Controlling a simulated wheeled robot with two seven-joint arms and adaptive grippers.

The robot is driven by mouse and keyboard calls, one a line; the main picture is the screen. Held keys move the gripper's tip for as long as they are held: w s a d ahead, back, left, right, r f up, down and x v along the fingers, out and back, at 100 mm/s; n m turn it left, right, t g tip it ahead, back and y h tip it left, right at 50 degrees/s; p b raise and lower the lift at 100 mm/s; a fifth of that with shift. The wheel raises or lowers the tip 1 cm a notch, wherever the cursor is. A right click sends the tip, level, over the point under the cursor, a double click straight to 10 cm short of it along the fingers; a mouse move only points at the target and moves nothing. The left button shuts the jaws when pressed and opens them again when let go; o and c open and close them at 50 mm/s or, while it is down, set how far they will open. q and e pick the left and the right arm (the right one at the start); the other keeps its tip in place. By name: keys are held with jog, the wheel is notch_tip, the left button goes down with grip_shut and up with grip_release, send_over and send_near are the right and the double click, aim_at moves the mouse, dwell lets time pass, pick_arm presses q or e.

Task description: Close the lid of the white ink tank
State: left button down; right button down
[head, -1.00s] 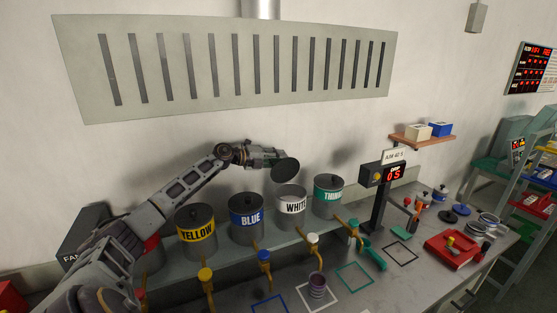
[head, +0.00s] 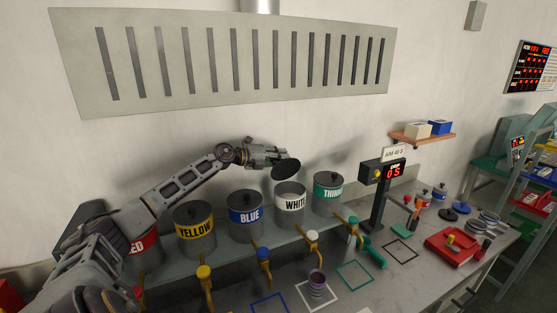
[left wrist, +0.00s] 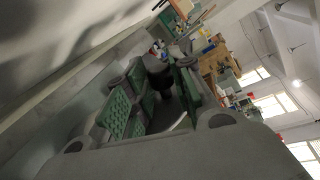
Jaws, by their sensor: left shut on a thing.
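The white ink tank (head: 290,203) stands on the shelf between the blue and thinner tanks, its top open. My left gripper (head: 276,157) is shut on a dark round lid (head: 286,170), which it holds tilted just above the white tank. The lid is apart from the tank's rim. In the left wrist view my gripper's green-padded fingers (left wrist: 150,110) show, with a dark piece between them. My right gripper is not in view.
The yellow tank (head: 195,231), blue tank (head: 246,216) and thinner tank (head: 328,194) have lids on. Taps hang in front of them. A scale display (head: 384,172) stands right of the thinner tank. A small cup (head: 317,284) stands below the white tap.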

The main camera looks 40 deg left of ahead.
pick_arm(q)
jog(key=shift+s+d+f+m+t+y+b, duration=0.2)
jog(key=shift+s+d+f+m+b, duration=0.15)
jog(key=shift+d+m+b, duration=0.35)
jog(key=shift+s+d+f+m+t+y+b, duration=0.2)
jog(key=shift+s+d+m+b, duration=0.15)
jog(key=shift+d+m+b, duration=0.35)
jog(key=shift+s+d+f+m+t+y+b, duration=0.1)
jog(key=shift+s+d+f+m+t+b, duration=0.2)
jog(key=shift+d+m+b, duration=0.35)
jog(key=shift+s, duration=0.1)
jog(key=c, duration=1.2)
grip_release()
jog(key=shift+s+a+r, duration=0.1)
jog(key=shift+s+a, duration=0.15)
jog(key=shift+s, duration=0.45)
jog(key=shift+v, duration=0.75)
